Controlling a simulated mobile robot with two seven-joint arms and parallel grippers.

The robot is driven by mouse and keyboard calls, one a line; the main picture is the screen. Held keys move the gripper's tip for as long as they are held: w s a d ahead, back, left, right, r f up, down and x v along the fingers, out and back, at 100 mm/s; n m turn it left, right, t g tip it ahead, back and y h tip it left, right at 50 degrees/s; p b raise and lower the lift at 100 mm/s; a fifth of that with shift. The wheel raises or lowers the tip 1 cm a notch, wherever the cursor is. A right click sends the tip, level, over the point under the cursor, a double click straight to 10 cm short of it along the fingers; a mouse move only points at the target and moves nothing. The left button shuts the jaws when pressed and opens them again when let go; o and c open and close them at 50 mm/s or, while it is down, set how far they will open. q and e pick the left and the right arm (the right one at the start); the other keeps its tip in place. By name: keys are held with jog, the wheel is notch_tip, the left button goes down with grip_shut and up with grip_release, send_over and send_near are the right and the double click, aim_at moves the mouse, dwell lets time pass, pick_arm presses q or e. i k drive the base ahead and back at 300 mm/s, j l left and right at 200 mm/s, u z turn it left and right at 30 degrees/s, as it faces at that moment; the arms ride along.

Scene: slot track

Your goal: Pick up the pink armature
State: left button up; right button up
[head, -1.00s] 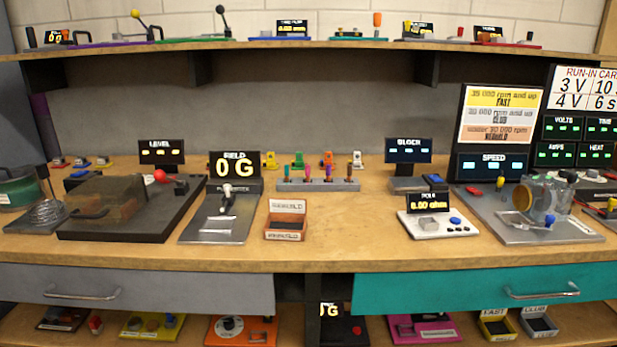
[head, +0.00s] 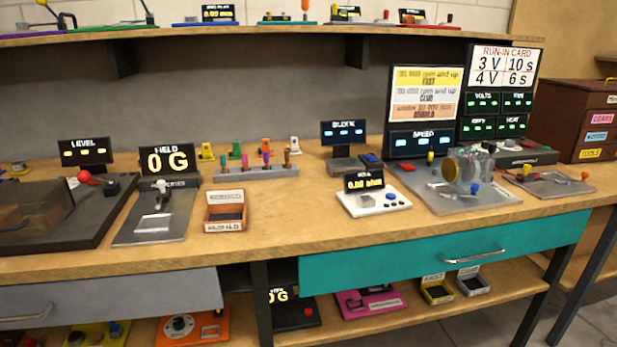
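A grey rack (head: 257,174) stands at the back middle of the bench and holds several small upright armatures in a row. No gripper touches the rack. Neither of my grippers is in view.
An orange-brown bin (head: 225,218) stands in front of the rack. A field meter (head: 168,160) is to its left. A white ohm meter (head: 373,202) and a clear-housed machine (head: 465,172) are to the right. A shelf (head: 300,30) runs above. Bare bench lies right of the bin.

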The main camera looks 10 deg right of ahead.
aim_at(244, 158)
jog(key=i+j, duration=0.4)
jog(key=i+j+z, duration=0.1)
jog(key=z, duration=0.25)
jog(key=i+j+z, duration=0.1)
jog(key=z, duration=0.3)
jog(key=j+z, duration=0.35)
jog(key=i+l, duration=0.05)
